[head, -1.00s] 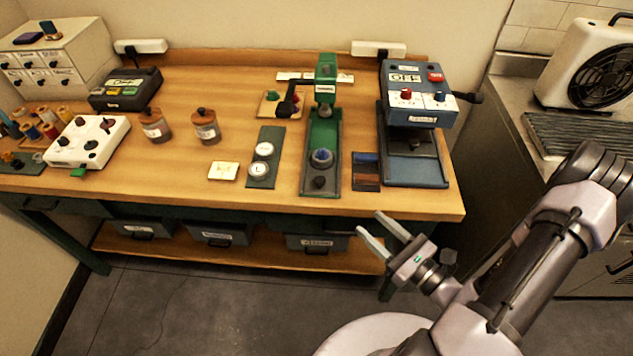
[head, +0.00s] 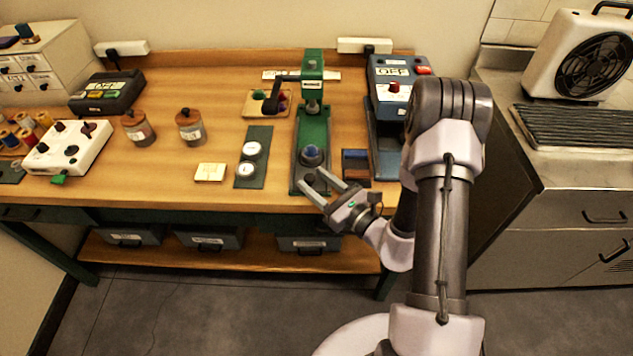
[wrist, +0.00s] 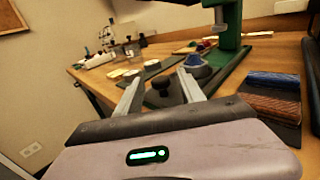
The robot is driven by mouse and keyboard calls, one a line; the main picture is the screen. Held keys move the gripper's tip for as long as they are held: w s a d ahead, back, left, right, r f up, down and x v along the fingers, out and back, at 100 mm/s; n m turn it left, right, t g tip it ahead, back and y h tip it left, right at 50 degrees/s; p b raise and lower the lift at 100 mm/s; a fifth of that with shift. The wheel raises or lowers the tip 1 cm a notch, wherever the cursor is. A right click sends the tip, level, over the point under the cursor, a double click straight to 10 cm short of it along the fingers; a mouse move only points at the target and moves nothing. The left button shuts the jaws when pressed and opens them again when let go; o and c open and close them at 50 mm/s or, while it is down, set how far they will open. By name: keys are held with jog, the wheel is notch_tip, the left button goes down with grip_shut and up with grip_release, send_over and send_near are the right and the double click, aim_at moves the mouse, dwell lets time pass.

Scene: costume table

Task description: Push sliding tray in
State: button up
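The green press (head: 313,92) stands upright on the table. Its long green tray (head: 314,134) extends from under the press head toward the front edge. A blue-topped round piece (head: 311,153) sits on the tray, with a small dark knob (wrist: 161,84) nearer the front end. My gripper (head: 312,178) is open at the tray's front end, pointing toward the press. In the wrist view my gripper (wrist: 160,88) has its fingers spread with the knob seen between them. I cannot tell whether either finger touches it.
A green plate with two round pieces (head: 245,161) lies left of the tray. A blue and brown block (head: 356,165) lies close on its right, beside the blue machine (head: 385,72). Two lidded jars (head: 190,126) stand further left.

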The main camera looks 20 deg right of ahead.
grip_shut()
dwell(1.3)
